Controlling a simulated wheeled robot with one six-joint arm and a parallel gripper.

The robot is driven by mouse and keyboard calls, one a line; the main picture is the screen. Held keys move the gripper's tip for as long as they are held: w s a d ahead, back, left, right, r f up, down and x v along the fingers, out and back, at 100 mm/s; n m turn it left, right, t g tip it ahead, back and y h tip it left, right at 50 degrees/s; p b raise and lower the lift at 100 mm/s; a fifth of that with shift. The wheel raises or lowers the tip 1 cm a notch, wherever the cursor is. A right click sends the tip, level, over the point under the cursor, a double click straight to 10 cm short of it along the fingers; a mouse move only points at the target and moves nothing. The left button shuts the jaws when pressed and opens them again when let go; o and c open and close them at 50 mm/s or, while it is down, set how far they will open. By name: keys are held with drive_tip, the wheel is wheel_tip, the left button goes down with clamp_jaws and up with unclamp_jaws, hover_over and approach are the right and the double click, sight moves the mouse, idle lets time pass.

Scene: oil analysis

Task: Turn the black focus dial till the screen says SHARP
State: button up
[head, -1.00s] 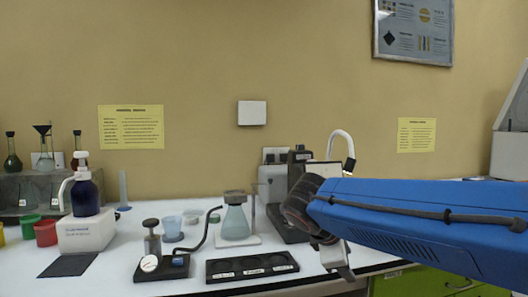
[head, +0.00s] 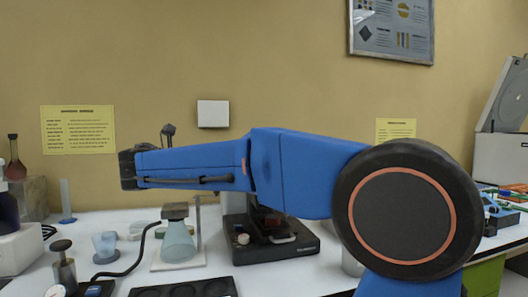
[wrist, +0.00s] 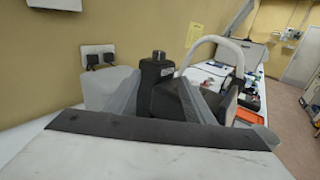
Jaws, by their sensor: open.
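The black instrument with a dark upright head shows in the wrist view (wrist: 157,72), straight ahead of my gripper. Its black base (head: 300,246) stands on the bench in the head view, with a small pale knob at its left front. My blue arm crosses in front and hides its upper part. My gripper (wrist: 158,92) is open and empty, its grey fingers spread on either side of the dark head in the wrist view. I cannot tell whether they touch it. I cannot make out the black focus dial, and no readable screen shows.
A conical flask (head: 179,243) on a stand is left of the black base. A black tray (head: 183,290) with round wells lies in front. A white curved tube (wrist: 216,45) rises right of the dark head. Wall sockets (wrist: 97,56) are behind at left.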

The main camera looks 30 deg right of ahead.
drive_tip(key=x, duration=1.8)
drive_tip(key=shift+w+d+r, duration=0.15)
drive_tip(key=shift+w+r, duration=0.05)
drive_tip(key=shift+r, duration=0.15)
drive_tip(key=c, duration=1)
